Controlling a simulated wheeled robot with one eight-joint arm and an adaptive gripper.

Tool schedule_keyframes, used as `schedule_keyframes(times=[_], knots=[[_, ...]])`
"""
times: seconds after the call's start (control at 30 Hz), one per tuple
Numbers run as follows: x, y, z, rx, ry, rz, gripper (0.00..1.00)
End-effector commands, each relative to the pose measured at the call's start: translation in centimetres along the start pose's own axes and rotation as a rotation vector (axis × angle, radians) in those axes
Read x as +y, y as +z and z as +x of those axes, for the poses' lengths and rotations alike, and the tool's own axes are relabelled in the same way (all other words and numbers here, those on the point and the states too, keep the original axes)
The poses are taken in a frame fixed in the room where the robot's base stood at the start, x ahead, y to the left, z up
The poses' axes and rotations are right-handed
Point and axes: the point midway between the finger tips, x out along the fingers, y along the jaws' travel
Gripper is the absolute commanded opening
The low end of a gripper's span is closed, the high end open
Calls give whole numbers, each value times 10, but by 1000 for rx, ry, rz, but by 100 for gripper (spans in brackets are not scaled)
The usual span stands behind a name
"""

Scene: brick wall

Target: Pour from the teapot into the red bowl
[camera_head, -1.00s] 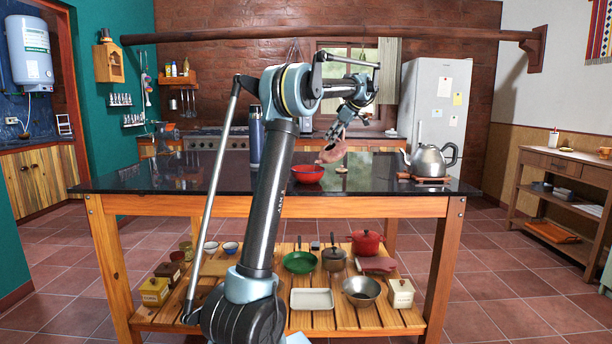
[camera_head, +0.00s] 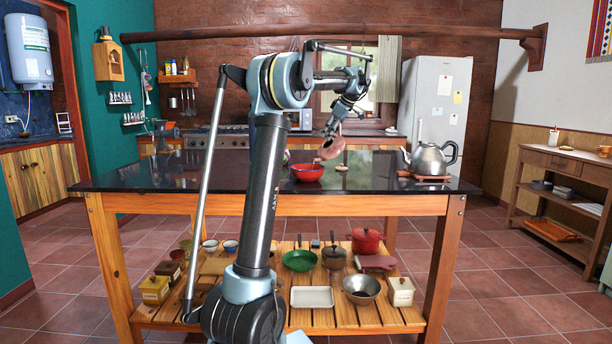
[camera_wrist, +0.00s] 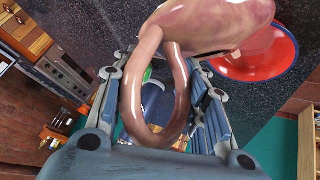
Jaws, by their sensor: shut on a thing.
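The teapot is a brownish-pink clay pot (camera_head: 331,149), held tilted above the counter just to the right of and above the red bowl (camera_head: 307,172). In the wrist view the teapot's body (camera_wrist: 205,25) fills the top, and its loop handle passes between the fingers. The teapot's body hides part of the bowl, and I see no liquid.
A steel kettle (camera_head: 430,159) stands on a wooden trivet at the right of the dark counter (camera_head: 150,177). A small pale lid-like thing (camera_head: 342,167) lies right of the bowl. Pots and bowls fill the lower shelf (camera_head: 240,315).

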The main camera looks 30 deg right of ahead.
Motion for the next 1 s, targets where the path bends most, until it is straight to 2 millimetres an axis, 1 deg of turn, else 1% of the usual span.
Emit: schedule_keyframes(times=[1.0], knots=[[-9,-11,-5,-45,56,-56,0]])
